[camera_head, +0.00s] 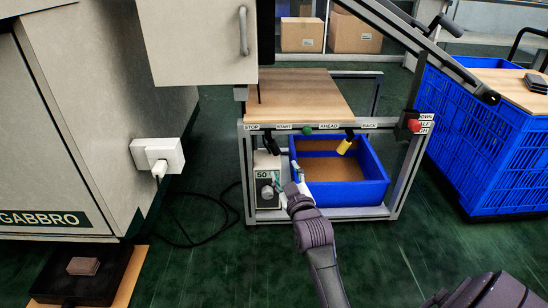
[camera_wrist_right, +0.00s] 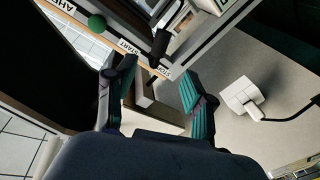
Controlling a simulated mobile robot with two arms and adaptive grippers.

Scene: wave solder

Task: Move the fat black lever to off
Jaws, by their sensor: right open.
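The fat black lever (camera_head: 271,144) sticks out below the STOP and START labels on the front rail of the bench frame. It also shows in the right wrist view (camera_wrist_right: 161,43), near those labels. In the head view its end is nearer the START label than the STOP label. My right gripper (camera_head: 285,180) is in front of and below the lever, apart from it. In the right wrist view its two fingers (camera_wrist_right: 155,84) are spread, and the lever shows beyond the gap between them. My left gripper is out of view.
A yellow-and-black lever (camera_head: 346,144) sits by the BACK label, and a green knob (camera_head: 307,130) by AHEAD. A blue bin (camera_head: 373,190) and a box marked 50 (camera_head: 266,201) are below. A grey machine with a white plug (camera_head: 160,155) stands left. A red knob (camera_head: 415,125) is right.

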